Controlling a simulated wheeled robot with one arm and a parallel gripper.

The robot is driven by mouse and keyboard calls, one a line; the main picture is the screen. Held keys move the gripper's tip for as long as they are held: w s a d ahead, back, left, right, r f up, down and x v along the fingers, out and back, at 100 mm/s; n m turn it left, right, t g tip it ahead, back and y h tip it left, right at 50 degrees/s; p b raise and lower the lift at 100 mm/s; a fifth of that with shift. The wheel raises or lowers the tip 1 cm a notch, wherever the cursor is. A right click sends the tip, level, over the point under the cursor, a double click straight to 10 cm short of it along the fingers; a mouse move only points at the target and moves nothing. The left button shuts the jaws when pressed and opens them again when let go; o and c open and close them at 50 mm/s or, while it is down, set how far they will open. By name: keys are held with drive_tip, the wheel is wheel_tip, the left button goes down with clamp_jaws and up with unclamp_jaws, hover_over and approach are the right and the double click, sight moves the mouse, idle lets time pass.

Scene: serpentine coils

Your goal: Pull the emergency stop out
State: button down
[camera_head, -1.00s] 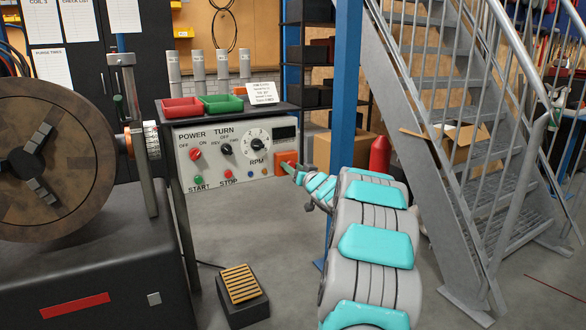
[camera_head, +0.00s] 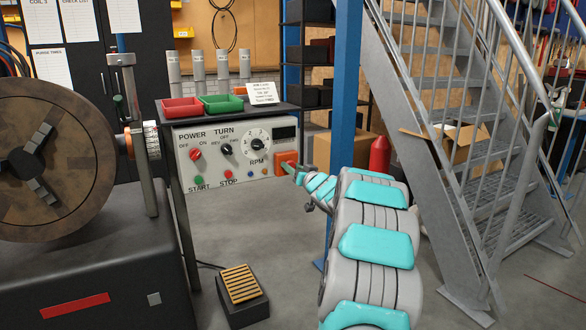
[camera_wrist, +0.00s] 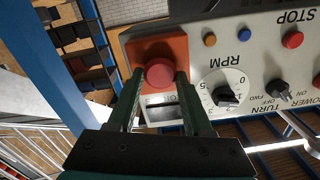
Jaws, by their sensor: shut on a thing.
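The emergency stop is a round red button (camera_wrist: 160,73) on an orange box at the end of the control panel. In the wrist view my gripper (camera_wrist: 160,82) has its two green fingers on either side of the red button, shut on it. In the head view the orange box (camera_head: 286,160) shows at the panel's right end, with my gripper (camera_head: 290,169) reaching it from the right. The button itself is mostly hidden there by the gripper.
The grey control panel (camera_head: 215,165) carries POWER, TURN and RPM knobs and START and STOP buttons. Red and green trays (camera_head: 221,103) stand on top. A blue post (camera_head: 345,90) rises close behind my arm. A foot pedal (camera_head: 241,288) lies on the floor; metal stairs (camera_head: 480,150) stand right.

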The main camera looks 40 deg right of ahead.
drive_tip(key=shift+s+a+r+p, duration=0.1)
drive_tip(key=shift+s+p, duration=0.5)
drive_tip(key=shift+s, duration=0.2)
drive_tip(key=shift+c, duration=1.5)
unclamp_jaws()
drive_tip(key=shift+s, duration=0.1)
drive_tip(key=shift+s, duration=0.1)
drive_tip(key=s+a, duration=0.1)
drive_tip(key=s, duration=0.6)
drive_tip(key=shift+s+a+b, duration=0.25)
drive_tip(key=shift+b, duration=0.2)
